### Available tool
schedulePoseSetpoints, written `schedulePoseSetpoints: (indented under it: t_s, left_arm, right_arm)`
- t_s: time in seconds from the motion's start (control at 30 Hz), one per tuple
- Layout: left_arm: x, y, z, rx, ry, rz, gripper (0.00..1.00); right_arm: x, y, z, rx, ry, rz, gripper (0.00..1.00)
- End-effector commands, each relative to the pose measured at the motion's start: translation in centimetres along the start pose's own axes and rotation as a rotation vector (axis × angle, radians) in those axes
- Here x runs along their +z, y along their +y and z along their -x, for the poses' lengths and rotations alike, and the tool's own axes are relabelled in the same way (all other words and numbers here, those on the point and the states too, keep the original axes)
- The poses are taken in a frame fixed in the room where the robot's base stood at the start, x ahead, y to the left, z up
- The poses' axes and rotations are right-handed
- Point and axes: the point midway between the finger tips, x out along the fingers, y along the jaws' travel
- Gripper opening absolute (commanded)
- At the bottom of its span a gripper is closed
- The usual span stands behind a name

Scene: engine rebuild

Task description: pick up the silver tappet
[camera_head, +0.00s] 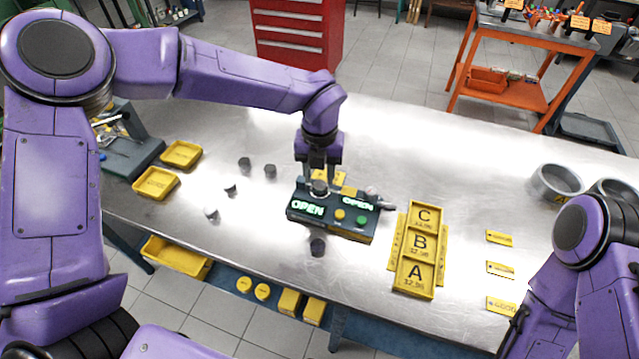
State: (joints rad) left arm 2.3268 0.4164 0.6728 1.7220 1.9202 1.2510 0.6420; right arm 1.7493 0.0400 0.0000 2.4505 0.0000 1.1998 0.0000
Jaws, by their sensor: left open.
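Several small cylinders, likely tappets, lie on the steel bench. The palest, silvery one (210,212) is left of centre, with another small one (230,189) just behind it. Two dark ones (245,163) (270,170) stand farther back, and a dark bluish one (317,246) stands in front of the gauge box. My left gripper (319,180) is open, pointing down over the dark gauge box (331,215), around or just above a small grey cylinder (319,188) on its top. I cannot tell whether the fingers touch it. My right arm is at lower right; its jaws are not clearly visible.
The gauge box shows lit "OPEN" text and yellow and green buttons. A yellow A/B/C tray (414,281) stands right of it. Yellow bins (156,184) are at left, yellow labels (499,238) and metal rings (556,183) at right. The bench between is mostly clear.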

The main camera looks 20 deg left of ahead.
Motion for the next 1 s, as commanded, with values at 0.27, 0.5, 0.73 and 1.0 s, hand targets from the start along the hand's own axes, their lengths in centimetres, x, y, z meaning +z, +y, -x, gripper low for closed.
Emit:
schedulePoseSetpoints:
  t_s: [0.27,0.5,0.73,1.0]
  left_arm:
    - [0.1,0.1,-3.3,-0.001,0.001,0.004,0.41]
    - [0.1,0.1,-3.4,-0.001,0.001,0.004,0.18]
    - [0.1,0.1,-3.4,0.000,0.000,0.003,0.04]
    - [0.2,0.1,-2.3,-0.002,-0.003,0.003,0.04]
  right_arm:
    - [-0.6,0.1,1.4,-0.001,0.001,-0.001,0.00]
    - [-0.6,0.1,1.3,0.000,0.001,0.000,0.00]
    - [-0.6,0.1,1.3,-0.001,0.001,0.000,0.00]
    - [-0.1,0.0,0.2,-0.001,0.001,0.000,0.00]
